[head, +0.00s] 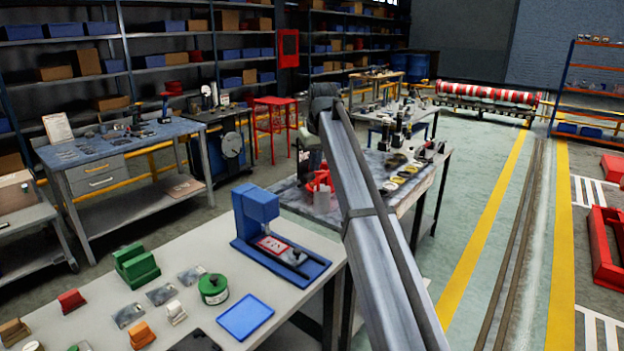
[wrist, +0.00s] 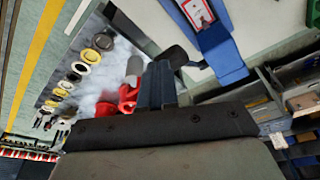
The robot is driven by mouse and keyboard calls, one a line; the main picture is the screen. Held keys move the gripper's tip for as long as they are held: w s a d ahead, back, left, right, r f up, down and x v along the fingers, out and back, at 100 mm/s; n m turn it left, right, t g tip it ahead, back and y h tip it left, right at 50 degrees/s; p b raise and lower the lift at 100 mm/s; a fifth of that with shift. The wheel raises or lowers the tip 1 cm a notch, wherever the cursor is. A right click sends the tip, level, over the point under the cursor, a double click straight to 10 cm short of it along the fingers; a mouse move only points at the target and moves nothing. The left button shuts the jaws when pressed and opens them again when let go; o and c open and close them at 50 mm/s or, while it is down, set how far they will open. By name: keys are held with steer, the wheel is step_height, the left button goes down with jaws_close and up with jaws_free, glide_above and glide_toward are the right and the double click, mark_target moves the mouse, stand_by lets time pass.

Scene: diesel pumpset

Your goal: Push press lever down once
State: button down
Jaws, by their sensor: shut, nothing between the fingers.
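The blue press (head: 257,212) stands on the near light-topped table. In the head view I cannot make out the fingertips.
The near table (head: 215,258) also holds a green block (head: 136,266), a green round tin (head: 213,289), a blue tray (head: 245,317) and several small parts. Behind it, a cluttered workbench (head: 412,186) carries a red tool (head: 319,184) and rings.

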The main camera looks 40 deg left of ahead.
steer(key=shift+a+r, duration=0.15)
steer(key=shift+r, duration=1.05)
steer(key=shift+a+r, duration=0.15)
steer(key=shift+r, duration=1.05)
